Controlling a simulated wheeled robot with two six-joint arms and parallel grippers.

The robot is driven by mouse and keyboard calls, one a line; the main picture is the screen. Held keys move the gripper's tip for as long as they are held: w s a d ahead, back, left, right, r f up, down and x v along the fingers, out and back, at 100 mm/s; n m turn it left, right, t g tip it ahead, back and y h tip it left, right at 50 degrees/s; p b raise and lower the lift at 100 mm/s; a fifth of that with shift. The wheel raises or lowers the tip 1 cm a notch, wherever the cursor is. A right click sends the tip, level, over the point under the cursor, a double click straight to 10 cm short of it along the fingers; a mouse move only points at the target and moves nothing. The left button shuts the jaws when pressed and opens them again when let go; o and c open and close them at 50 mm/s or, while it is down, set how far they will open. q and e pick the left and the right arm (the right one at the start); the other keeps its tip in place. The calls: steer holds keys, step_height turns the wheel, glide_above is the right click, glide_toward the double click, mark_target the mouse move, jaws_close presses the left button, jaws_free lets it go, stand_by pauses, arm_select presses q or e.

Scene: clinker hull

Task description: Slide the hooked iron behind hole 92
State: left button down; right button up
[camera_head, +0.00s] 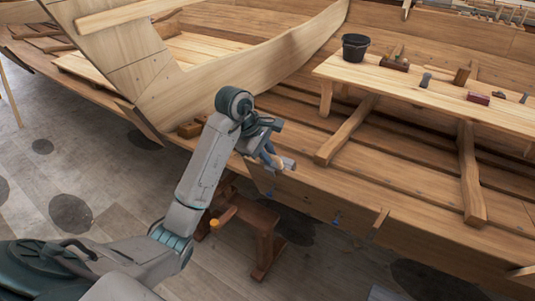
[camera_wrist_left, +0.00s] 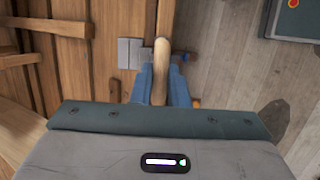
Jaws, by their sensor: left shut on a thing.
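My left gripper (camera_head: 274,158) is at the upper edge of the hull's near side. It is shut on a tool with a pale wooden handle (camera_head: 287,164), which I take to be the hooked iron. In the left wrist view the handle (camera_wrist_left: 161,65) stands between the blue fingers of the gripper (camera_wrist_left: 161,85). Grey metal plates (camera_wrist_left: 130,52) show beside the handle; I cannot tell whether they belong to the tool. The tool's hooked end is not clearly seen. Hole 92 cannot be made out on the hull planking (camera_head: 350,205). My right gripper is out of view.
A long bench plank (camera_head: 430,90) inside the hull carries a black bucket (camera_head: 355,47) and several small tools. A wooden trestle (camera_head: 262,235) stands on the floor below the gripper. Slanted wooden struts (camera_head: 347,130) cross the hull interior. Open floor (camera_head: 85,165) lies at left.

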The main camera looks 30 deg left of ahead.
arm_select(q)
steer(key=shift+r, duration=0.1)
steer(key=c, duration=1.3)
jaws_free()
steer(key=shift+s, duration=0.1)
step_height(320, 180, up, 8)
steer(key=p, duration=0.7)
steer(key=shift+r, duration=0.1)
